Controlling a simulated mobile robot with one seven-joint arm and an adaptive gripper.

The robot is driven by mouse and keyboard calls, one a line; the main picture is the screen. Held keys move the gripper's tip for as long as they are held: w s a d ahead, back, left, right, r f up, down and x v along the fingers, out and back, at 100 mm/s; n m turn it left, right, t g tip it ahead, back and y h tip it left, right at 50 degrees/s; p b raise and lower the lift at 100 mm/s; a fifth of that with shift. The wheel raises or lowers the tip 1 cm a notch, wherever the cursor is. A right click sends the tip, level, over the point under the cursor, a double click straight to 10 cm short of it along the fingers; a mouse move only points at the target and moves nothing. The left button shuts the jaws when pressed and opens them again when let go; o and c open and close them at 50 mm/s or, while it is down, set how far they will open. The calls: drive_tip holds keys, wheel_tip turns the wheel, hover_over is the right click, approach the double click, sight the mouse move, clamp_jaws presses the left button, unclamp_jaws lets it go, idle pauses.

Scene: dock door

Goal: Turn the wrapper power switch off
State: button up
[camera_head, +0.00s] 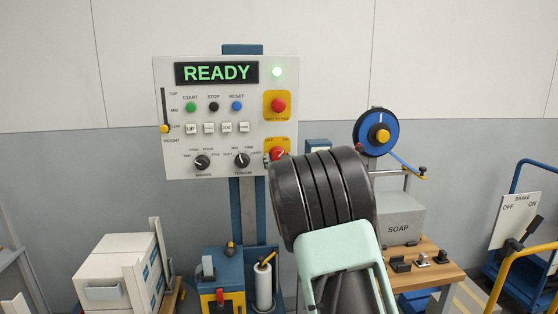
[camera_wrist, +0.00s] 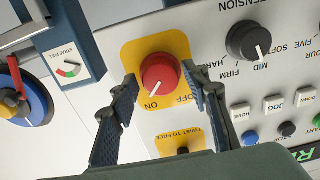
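The wrapper power switch is a red rotary knob (camera_wrist: 160,72) on a yellow plate marked ON and OFF, seen upside down in the wrist view. Its white pointer line points at ON. In the head view the switch (camera_head: 278,153) is at the panel's lower right corner, partly covered by my arm. My gripper (camera_wrist: 161,76) is open, with one finger on each side of the knob. A gap shows between each fingertip and the knob.
A red stop button (camera_head: 278,105) on its own yellow plate is just above the switch. The tension knob (camera_wrist: 248,41) and several push buttons are close by on the panel. A strap gauge (camera_wrist: 68,69) and blue reel (camera_head: 376,132) stand to the head view's right.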

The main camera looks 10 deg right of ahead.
drive_tip(key=c, duration=0.9)
drive_tip(key=shift+o, duration=0.2)
drive_tip(key=shift+f+b, duration=0.1)
drive_tip(key=shift+b, duration=0.35)
drive_tip(key=n+b, duration=0.7)
drive_tip(key=n, duration=0.2)
drive_tip(key=n+b, duration=0.8)
drive_tip(key=shift+d+r+n, duration=0.15)
drive_tip(key=shift+r+n, duration=0.05)
drive_tip(key=shift+n, duration=0.2)
drive_tip(key=shift+b, duration=0.35)
drive_tip(key=o, duration=1.2)
